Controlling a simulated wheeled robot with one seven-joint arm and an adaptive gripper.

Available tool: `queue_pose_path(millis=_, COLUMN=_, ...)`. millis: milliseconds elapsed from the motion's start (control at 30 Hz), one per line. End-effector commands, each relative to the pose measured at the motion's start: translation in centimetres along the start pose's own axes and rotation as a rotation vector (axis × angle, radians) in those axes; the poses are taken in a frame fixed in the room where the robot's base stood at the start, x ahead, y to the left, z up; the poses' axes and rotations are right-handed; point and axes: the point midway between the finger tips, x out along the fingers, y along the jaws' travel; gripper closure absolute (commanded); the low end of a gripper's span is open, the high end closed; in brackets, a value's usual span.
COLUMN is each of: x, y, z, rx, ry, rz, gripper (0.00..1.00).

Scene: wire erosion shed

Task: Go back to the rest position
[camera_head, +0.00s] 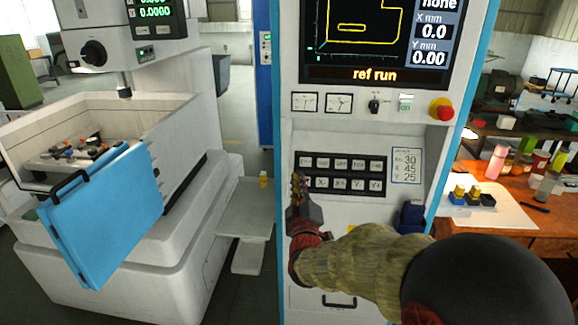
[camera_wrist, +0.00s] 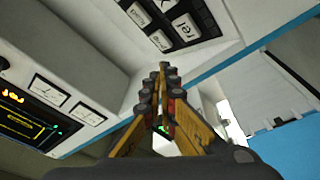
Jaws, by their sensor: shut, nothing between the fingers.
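My gripper (camera_head: 297,187) is in front of the control cabinet (camera_head: 300,145), just left of the lower part of its black keypad (camera_head: 343,174). Its fingers point up and are shut with nothing between them. In the wrist view the fingers (camera_wrist: 161,72) meet at their tips, and the keypad (camera_wrist: 170,18) lies just beyond them. I cannot tell whether the tips touch the panel. My arm reaches in from the lower right.
The cabinet has a screen reading "ref run" (camera_head: 375,75) and a red stop button (camera_head: 441,108). A machine with a blue door (camera_head: 105,215) stands left. A wooden bench (camera_head: 480,180) with bottles and small blocks stands right. A narrow grey floor strip (camera_head: 240,160) shows behind.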

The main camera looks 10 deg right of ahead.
Motion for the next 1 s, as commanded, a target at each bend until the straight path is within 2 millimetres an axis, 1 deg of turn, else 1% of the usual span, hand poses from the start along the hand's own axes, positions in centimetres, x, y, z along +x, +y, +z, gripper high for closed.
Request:
queue_pose_path(millis=67, x=0.0, y=-1.3, z=0.6, rx=0.056, ry=-0.022, rz=-0.046, gripper=1.00)
queue_pose_path(millis=133, x=-0.3, y=-3.5, z=1.4, rx=0.122, ry=-0.059, rz=-0.126, gripper=1.00)
queue_pose_path(millis=167, x=-0.7, y=-4.8, z=2.0, rx=0.152, ry=-0.082, rz=-0.171, gripper=1.00)
queue_pose_path(millis=200, x=-1.4, y=-6.8, z=2.9, rx=0.193, ry=-0.121, rz=-0.238, gripper=1.00)
queue_pose_path(millis=233, x=-2.0, y=-8.2, z=3.5, rx=0.225, ry=-0.153, rz=-0.290, gripper=1.00)
queue_pose_path(millis=267, x=-2.8, y=-9.6, z=4.0, rx=0.257, ry=-0.187, rz=-0.342, gripper=1.00)
queue_pose_path(millis=300, x=-3.9, y=-11.1, z=4.7, rx=0.298, ry=-0.234, rz=-0.406, gripper=1.00)
queue_pose_path(millis=367, x=-5.8, y=-12.8, z=5.3, rx=0.356, ry=-0.304, rz=-0.495, gripper=1.00)
queue_pose_path(millis=400, x=-7.3, y=-13.7, z=5.7, rx=0.392, ry=-0.355, rz=-0.550, gripper=1.00)
queue_pose_path(millis=467, x=-9.5, y=-14.5, z=6.1, rx=0.441, ry=-0.432, rz=-0.623, gripper=1.00)
queue_pose_path(millis=500, x=-11.1, y=-14.8, z=6.3, rx=0.471, ry=-0.486, rz=-0.667, gripper=1.00)
queue_pose_path(millis=567, x=-13.7, y=-14.9, z=6.6, rx=0.512, ry=-0.569, rz=-0.725, gripper=1.00)
queue_pose_path(millis=600, x=-15.4, y=-14.7, z=6.8, rx=0.536, ry=-0.625, rz=-0.759, gripper=1.00)
queue_pose_path(millis=667, x=-18.1, y=-14.1, z=7.0, rx=0.567, ry=-0.711, rz=-0.802, gripper=1.00)
queue_pose_path(millis=700, x=-20.0, y=-13.5, z=7.2, rx=0.586, ry=-0.770, rz=-0.825, gripper=1.00)
queue_pose_path(millis=767, x=-22.9, y=-12.3, z=7.4, rx=0.608, ry=-0.857, rz=-0.852, gripper=1.00)
queue_pose_path(millis=800, x=-24.8, y=-11.4, z=7.6, rx=0.619, ry=-0.913, rz=-0.865, gripper=1.00)
queue_pose_path(millis=867, x=-27.7, y=-9.8, z=7.8, rx=0.634, ry=-0.996, rz=-0.876, gripper=1.00)
queue_pose_path(millis=900, x=-29.6, y=-8.6, z=8.0, rx=0.641, ry=-1.045, rz=-0.877, gripper=1.00)
queue_pose_path(millis=967, x=-32.3, y=-6.7, z=8.1, rx=0.650, ry=-1.113, rz=-0.872, gripper=1.00)
queue_pose_path(millis=1000, x=-34.0, y=-5.4, z=8.2, rx=0.653, ry=-1.151, rz=-0.865, gripper=1.00)
